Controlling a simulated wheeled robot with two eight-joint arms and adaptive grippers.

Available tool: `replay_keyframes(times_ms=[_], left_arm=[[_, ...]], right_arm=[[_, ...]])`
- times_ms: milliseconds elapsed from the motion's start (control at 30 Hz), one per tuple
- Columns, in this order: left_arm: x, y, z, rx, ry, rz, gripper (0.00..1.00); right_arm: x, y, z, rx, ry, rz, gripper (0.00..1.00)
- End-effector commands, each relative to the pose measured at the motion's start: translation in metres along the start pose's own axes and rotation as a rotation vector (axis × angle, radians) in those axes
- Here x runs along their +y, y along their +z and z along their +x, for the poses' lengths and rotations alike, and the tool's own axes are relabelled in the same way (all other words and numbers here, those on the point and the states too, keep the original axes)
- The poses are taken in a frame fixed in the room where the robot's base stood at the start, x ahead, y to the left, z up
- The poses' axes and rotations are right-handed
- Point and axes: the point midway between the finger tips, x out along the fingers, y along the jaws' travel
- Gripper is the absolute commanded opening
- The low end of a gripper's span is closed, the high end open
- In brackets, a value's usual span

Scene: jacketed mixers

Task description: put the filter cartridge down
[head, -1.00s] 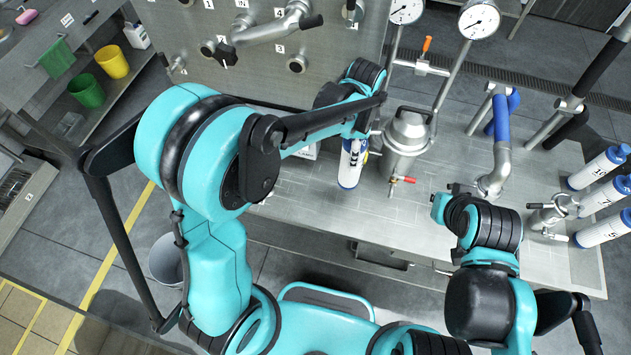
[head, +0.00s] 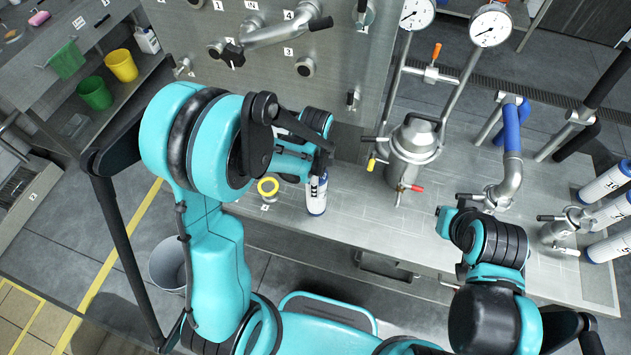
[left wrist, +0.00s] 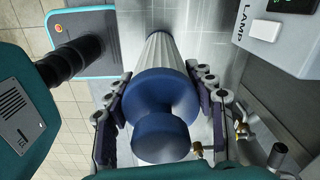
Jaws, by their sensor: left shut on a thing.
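The filter cartridge (head: 317,197) is a white cylinder with blue ends, at the bench's front edge in the head view. My left gripper (head: 318,168) is shut on its upper part. In the left wrist view the cartridge's blue end (left wrist: 155,110) and pale ribbed body lie between the fingers of my left gripper (left wrist: 160,95). I cannot tell whether its lower end touches the bench.
A steel jacketed vessel (head: 413,145) with gauges stands right of the cartridge. A blue-sleeved pipe (head: 511,140) is farther right, with several white cartridges (head: 606,183) at the right edge. The bench (head: 360,205) is clear between cartridge and vessel. A box marked LAMP (left wrist: 265,30) shows in the wrist view.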

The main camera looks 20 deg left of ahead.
Motion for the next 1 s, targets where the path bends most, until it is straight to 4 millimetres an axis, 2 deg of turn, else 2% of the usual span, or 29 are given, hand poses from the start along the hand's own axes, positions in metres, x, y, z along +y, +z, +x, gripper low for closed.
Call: replay_keyframes(times_ms=[367, 400, 467, 833, 1000], left_arm=[[0.0, 0.0, 0.005, 0.0, 0.0, 0.0, 0.0], [0.0, 0.0, 0.005, 0.0, 0.0, 0.0, 0.6], [0.0, 0.0, 0.004, 0.0, 0.0, 0.0, 0.75], [0.0, 0.0, 0.001, 0.0, 0.0, 0.0, 0.75], [0.0, 0.0, -0.023, 0.0, 0.0, 0.0, 0.75]], right_arm=[[0.0, 0.002, 0.003, 0.0, 0.0, 0.0, 0.0], [0.0, 0.002, 0.003, 0.0, 0.0, 0.0, 0.0], [0.0, 0.002, 0.003, 0.0, 0.0, 0.0, 0.0], [0.0, 0.0, 0.0, 0.0, 0.0, 0.0, 0.0], [0.0, -0.004, -0.006, 0.0, 0.0, 0.0, 0.0]])
